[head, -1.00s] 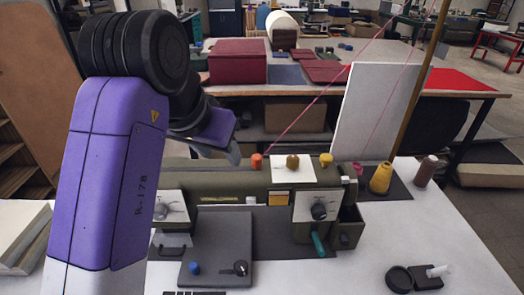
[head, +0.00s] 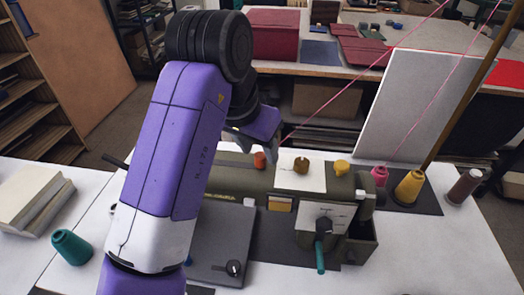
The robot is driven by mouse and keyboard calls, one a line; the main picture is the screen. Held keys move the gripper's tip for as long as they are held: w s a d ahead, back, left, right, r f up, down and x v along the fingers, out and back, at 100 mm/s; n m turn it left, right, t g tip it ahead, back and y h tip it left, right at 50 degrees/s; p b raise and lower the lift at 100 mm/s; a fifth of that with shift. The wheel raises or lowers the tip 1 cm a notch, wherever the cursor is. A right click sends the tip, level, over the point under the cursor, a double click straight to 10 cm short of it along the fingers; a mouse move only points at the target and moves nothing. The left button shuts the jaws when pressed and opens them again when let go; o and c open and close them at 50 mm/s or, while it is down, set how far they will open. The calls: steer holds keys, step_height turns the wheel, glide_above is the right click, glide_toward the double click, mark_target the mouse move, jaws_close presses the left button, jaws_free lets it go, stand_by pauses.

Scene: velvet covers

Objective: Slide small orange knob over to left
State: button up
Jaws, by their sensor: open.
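The small orange knob (head: 260,160) stands upright on top of the olive-green machine (head: 240,182), left of the white plate (head: 301,172). My gripper (head: 246,153) is open at the end of the purple arm, close by the knob on its left side. I cannot tell whether a finger touches the knob. My arm hides the machine's left part and some of the gripper.
Pink (head: 379,176), yellow (head: 409,187) and brown (head: 465,186) spools stand farther right. A white board (head: 408,105) rises behind.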

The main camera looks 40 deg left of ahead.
steer(key=shift+x, duration=1.35)
jaws_close()
stand_by(0.4)
